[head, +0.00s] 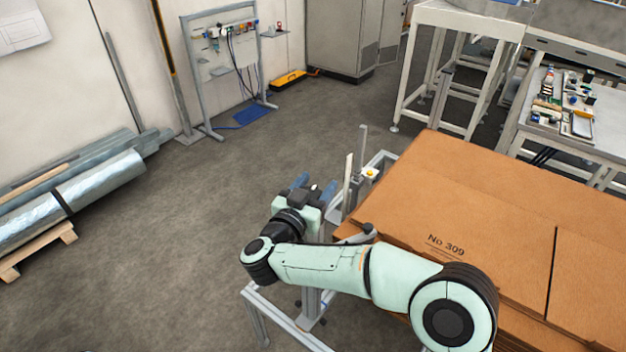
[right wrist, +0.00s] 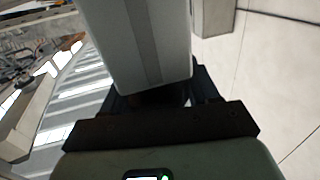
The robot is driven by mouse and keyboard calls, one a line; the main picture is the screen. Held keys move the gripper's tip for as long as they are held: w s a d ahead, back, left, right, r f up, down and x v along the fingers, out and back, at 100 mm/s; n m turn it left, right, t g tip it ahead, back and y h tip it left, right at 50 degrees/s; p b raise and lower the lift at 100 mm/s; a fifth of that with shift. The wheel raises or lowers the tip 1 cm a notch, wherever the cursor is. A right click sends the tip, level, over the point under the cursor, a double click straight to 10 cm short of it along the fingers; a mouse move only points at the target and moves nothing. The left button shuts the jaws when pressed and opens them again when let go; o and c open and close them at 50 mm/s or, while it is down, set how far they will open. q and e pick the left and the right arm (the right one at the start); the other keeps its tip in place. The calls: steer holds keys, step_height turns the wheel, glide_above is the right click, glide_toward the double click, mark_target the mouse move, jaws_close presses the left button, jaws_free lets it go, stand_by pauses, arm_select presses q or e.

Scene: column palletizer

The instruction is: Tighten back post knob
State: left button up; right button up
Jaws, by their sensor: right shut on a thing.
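My right gripper (head: 314,188) is at the metal frame left of the carton stack. In the right wrist view its dark fingers (right wrist: 162,98) stand on either side of a dark thing, mostly hidden, at the end of a broad grey post (right wrist: 140,45). I take this dark thing for the back post knob; its shape and thread cannot be seen. The gripper is shut on it. In the head view the gripper and wrist cover that spot. Thin upright posts (head: 348,182) stand just right of the gripper. My left gripper is not in view.
Brown flat cartons (head: 480,205) fill the right side, close to my right forearm. A small yellow part (head: 370,173) sits on the frame behind the posts. A workbench with tools (head: 570,115) is at the back right. The floor to the left is open, up to wrapped rolls (head: 100,182).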

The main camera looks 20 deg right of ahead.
steer(key=shift+s+d+m+g+h+p, duration=0.1)
steer(key=shift+m+g+h+p, duration=0.3)
steer(key=shift+m+g+h, duration=0.35)
steer(key=shift+s+d+m+g+h+p, duration=0.1)
steer(key=shift+m+g+h+p, duration=0.3)
steer(key=shift+m+g+h, duration=0.35)
steer(key=shift+g, duration=0.3)
steer(key=o, duration=1)
steer(key=shift+c, duration=0.2)
steer(key=b+v, duration=0.1)
steer(key=v, duration=1.2)
steer(key=shift+b, duration=0.4)
steer(key=shift+s+f, duration=0.1)
steer(key=shift+a, duration=0.1)
